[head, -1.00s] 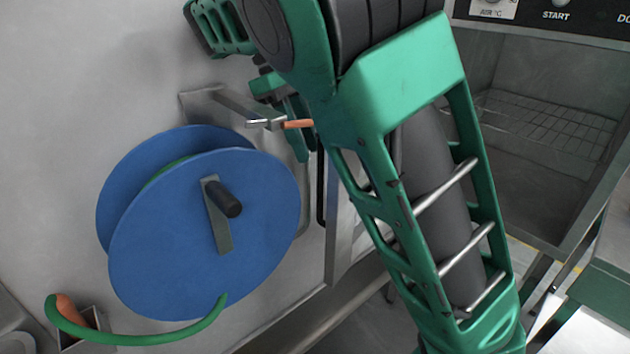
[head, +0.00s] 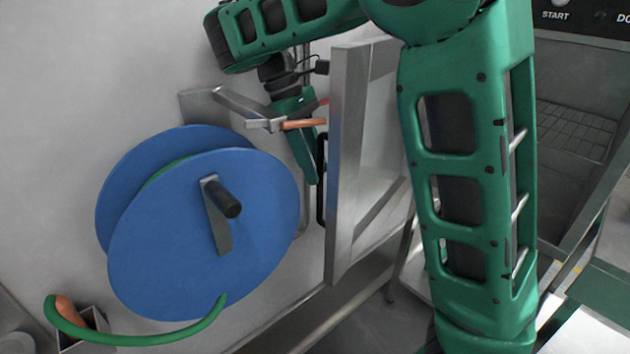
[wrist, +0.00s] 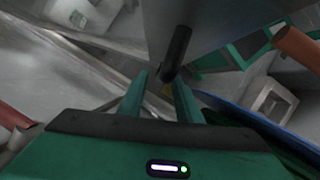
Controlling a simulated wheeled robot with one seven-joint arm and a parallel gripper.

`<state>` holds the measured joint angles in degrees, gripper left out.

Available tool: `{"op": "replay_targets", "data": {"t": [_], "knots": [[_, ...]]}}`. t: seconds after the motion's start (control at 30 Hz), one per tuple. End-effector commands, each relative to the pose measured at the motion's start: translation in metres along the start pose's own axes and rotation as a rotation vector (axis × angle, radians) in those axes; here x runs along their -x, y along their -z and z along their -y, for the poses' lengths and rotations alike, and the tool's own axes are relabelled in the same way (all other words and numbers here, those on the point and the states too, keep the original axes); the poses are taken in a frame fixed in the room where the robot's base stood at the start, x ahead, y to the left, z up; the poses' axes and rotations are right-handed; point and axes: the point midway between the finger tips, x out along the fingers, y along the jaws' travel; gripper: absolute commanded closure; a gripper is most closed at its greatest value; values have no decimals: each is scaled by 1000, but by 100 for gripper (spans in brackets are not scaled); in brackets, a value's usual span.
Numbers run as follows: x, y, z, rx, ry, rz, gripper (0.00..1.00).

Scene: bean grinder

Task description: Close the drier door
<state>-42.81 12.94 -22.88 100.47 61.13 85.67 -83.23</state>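The drier door (head: 343,170) is a metal-framed panel with a pane. It stands swung wide open in the middle of the head view, away from the drier opening (head: 570,150). Its black bar handle (head: 321,190) is on the left face. My gripper (head: 311,178) points down beside that face, close to the handle. In the wrist view my gripper (wrist: 161,80) has its two green fingers apart. The black handle (wrist: 177,52) lies at the gap between the fingertips. I cannot tell whether they touch it. My arm hides part of the door and drier.
A blue hose reel (head: 190,235) on a wall bracket is left of the door, with a green hose. An orange-tipped valve (head: 303,125) sticks out close to my gripper. The wall is close behind. A green-topped surface (head: 595,295) is at the lower right.

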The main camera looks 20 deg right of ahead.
Motion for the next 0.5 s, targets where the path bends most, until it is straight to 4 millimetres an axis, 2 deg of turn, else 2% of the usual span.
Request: {"op": "replay_targets", "data": {"t": [0.5], "knots": [[-32,0,0,0,-1,-2,69]]}}
